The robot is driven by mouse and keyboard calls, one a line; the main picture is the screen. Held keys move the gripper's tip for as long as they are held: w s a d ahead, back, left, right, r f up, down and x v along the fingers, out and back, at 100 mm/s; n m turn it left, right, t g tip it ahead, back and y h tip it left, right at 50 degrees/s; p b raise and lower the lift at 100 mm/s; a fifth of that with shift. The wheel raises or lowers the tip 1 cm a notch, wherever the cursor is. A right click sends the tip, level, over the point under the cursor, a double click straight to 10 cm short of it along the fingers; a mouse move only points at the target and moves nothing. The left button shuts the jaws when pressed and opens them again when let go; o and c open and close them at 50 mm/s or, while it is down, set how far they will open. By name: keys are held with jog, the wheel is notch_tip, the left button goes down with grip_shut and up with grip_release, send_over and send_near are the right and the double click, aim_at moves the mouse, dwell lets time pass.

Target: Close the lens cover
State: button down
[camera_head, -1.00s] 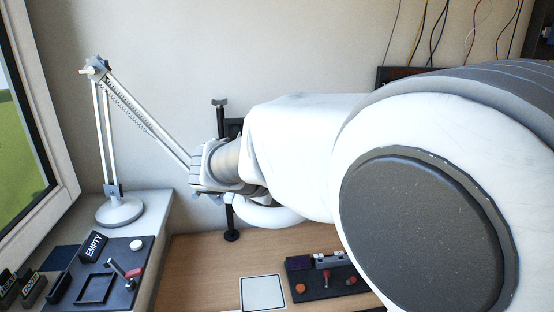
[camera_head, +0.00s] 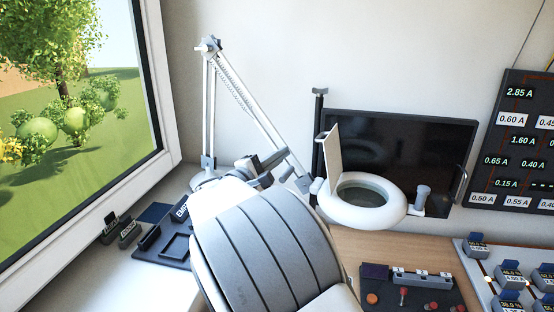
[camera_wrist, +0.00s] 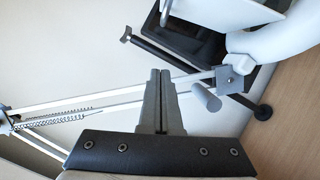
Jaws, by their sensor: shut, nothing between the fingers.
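The magnifier lamp's white ring head (camera_head: 390,210) holds a round greenish lens (camera_head: 362,196) at the centre right of the head view. Its flat pale lens cover (camera_head: 333,163) stands up, nearly vertical, on the ring's left side, so the lens is uncovered. In the wrist view the ring (camera_wrist: 285,58) is at the upper right, with the pale cover (camera_wrist: 228,12) partly cut off by the top edge. My gripper (camera_head: 276,160) is left of the cover, apart from it, near the lamp's arm. In the wrist view my gripper's fingers (camera_wrist: 160,74) are together and empty.
The jointed lamp arm (camera_head: 262,117) runs close behind my gripper. A dark monitor (camera_head: 420,150) and a black post (camera_head: 318,130) stand behind the ring. A control panel (camera_head: 415,290) lies on the desk below. A window (camera_head: 70,110) is at left.

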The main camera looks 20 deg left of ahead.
aim_at(327, 158)
jog(key=x, duration=0.5)
jog(key=shift+w+d+r, duration=0.15)
jog(key=shift+d, duration=0.15)
jog(key=shift+d+r, duration=0.3)
jog(key=shift+d, duration=0.5)
jog(key=shift+d+r, duration=0.3)
jog(key=shift+d, duration=0.5)
jog(key=shift+d+b, duration=0.1)
jog(key=shift+b, duration=0.2)
